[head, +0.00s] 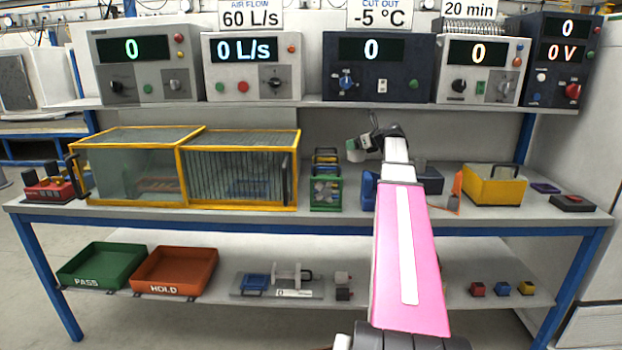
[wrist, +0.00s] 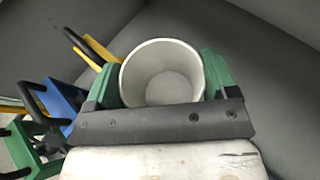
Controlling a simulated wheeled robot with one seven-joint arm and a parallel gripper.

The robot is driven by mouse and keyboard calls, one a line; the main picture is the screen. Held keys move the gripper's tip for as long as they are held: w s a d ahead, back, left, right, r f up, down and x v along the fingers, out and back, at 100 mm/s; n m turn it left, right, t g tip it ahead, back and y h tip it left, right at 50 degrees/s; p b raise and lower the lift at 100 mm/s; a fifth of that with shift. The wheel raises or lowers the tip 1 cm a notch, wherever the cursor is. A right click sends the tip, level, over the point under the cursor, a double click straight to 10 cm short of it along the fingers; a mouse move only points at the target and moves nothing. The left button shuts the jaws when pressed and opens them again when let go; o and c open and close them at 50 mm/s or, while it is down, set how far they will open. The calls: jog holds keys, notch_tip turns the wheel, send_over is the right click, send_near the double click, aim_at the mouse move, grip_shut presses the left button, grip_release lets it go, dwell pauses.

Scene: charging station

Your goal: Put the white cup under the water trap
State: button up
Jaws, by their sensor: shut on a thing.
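The white cup (wrist: 165,92) is between the two green finger pads of my gripper (wrist: 160,72) in the wrist view. My gripper is shut on it, one pad on each side. The cup's open mouth faces the wrist camera and its inside looks empty. In the head view, my gripper (head: 362,147) holds the small pale cup (head: 354,154) above the bench, below the upper shelf. I cannot tell which item is the water trap; my arm hides part of the bench behind it.
A rack of green, blue and yellow-handled pieces (head: 325,190) stands left of my arm. Left of it is a yellow-framed mesh cage (head: 240,170). A yellow bin (head: 494,187) stands to the right. The upper shelf (head: 300,103) carries several instruments close above my gripper.

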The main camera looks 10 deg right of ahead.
notch_tip(320, 180, down, 10)
jog(key=shift+r, duration=0.1)
dwell(0.4)
jog(key=o, duration=0.8)
jog(key=shift+o, duration=0.2)
